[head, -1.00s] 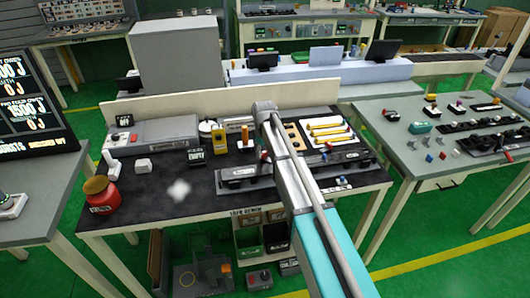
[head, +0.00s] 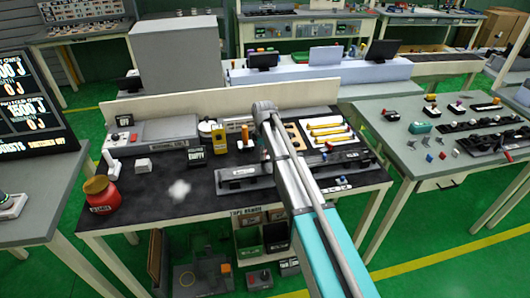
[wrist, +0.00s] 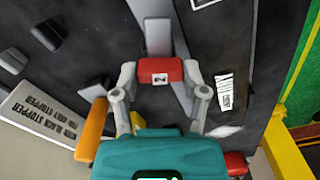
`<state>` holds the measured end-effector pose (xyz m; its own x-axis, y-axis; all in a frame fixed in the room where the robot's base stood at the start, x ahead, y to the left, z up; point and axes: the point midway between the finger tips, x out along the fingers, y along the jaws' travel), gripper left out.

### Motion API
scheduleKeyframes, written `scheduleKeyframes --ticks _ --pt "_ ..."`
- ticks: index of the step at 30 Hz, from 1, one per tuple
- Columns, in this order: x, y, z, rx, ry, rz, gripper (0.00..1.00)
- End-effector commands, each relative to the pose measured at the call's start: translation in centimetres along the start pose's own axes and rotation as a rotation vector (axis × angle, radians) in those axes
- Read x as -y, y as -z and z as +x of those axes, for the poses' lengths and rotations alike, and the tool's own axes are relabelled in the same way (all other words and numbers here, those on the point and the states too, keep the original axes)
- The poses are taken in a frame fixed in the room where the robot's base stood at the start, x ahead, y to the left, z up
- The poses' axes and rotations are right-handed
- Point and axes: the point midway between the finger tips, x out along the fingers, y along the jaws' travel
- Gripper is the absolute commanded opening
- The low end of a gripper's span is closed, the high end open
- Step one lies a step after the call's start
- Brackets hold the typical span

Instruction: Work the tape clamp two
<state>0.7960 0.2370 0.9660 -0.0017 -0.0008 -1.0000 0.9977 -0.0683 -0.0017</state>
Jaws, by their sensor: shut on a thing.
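In the wrist view my gripper (wrist: 160,78) is shut on a small red block with a white label, the clamp handle (wrist: 160,65). A finger presses on each side of it. The label's mark looks like a 2 turned sideways. The handle sits over a grey strip (wrist: 178,95) on a dark fixture. In the head view the long dark fixture (head: 236,184) lies on the bench, and my arm crosses over it. My fingers and the held handle are hidden there.
The black-topped bench (head: 150,210) carries a red jar (head: 101,196) at left, a yellow device (head: 219,138) and a tray of yellow rods (head: 325,128) behind the fixture. The front left of the bench top is mostly clear. Another table (head: 440,165) stands at right.

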Motion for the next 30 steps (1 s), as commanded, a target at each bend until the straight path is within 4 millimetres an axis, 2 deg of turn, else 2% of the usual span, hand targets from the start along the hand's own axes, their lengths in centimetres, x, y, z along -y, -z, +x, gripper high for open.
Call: scheduleKeyframes --ticks 8,9,14,15,30 --pt "-0.46 -0.23 -0.06 0.005 -0.009 0.003 0.09" --pt "-0.48 -0.23 -0.06 0.005 -0.009 0.003 0.59" --pt "-0.40 -0.14 -0.05 0.003 -0.008 0.002 0.89" --pt "-0.35 -0.11 -0.05 0.003 -0.007 0.002 0.91" --pt "-0.11 0.02 -0.03 0.001 -0.003 0.001 0.91"
